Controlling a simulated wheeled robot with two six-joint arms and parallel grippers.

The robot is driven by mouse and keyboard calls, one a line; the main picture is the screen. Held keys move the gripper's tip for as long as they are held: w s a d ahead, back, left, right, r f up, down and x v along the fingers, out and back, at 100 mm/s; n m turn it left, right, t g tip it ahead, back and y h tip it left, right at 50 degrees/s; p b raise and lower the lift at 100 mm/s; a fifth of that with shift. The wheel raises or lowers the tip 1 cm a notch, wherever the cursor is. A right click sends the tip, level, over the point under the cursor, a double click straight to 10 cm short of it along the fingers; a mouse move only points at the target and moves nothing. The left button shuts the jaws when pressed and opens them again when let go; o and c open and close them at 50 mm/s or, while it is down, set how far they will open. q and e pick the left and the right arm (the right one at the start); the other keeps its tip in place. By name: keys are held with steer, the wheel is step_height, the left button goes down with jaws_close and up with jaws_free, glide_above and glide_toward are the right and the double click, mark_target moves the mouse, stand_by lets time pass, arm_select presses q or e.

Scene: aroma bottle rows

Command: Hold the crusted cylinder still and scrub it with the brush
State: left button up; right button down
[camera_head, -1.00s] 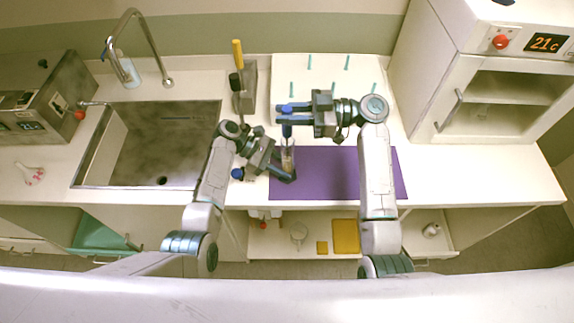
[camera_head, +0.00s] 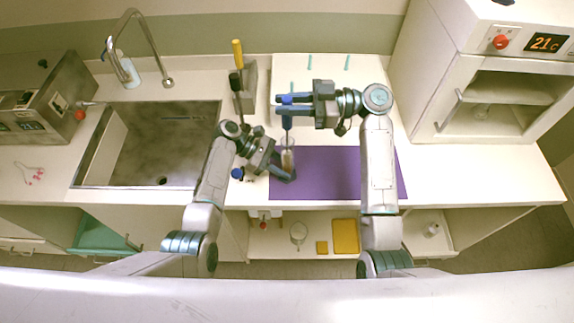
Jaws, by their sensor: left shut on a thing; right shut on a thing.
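The crusted cylinder (camera_head: 287,158) is a small clear tube with brownish crust, upright at the left part of the purple mat. My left gripper (camera_head: 284,168) is shut around its lower part. The brush (camera_head: 287,121) has a blue handle and points down. My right gripper (camera_head: 284,105) is shut on the brush's upper part, above and behind the cylinder. The brush's lower end meets the cylinder's top in the picture; I cannot tell if it is inside or how far. My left fingers hide the cylinder's base.
The purple mat (camera_head: 345,180) is clear to the right. A sink (camera_head: 150,140) with a tap is on the left. A holder (camera_head: 249,85) with a yellow-handled tool stands behind. A white cabinet oven (camera_head: 500,90) stands at the right. Small teal pegs (camera_head: 347,62) stand at the back.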

steer(key=shift+r, duration=0.45)
steer(key=shift+f, duration=2.25)
steer(key=shift+r, duration=2.25)
steer(key=shift+r, duration=0.1)
steer(key=shift+r, duration=4.3)
steer(key=shift+r, duration=0.1)
steer(key=shift+r, duration=2.95)
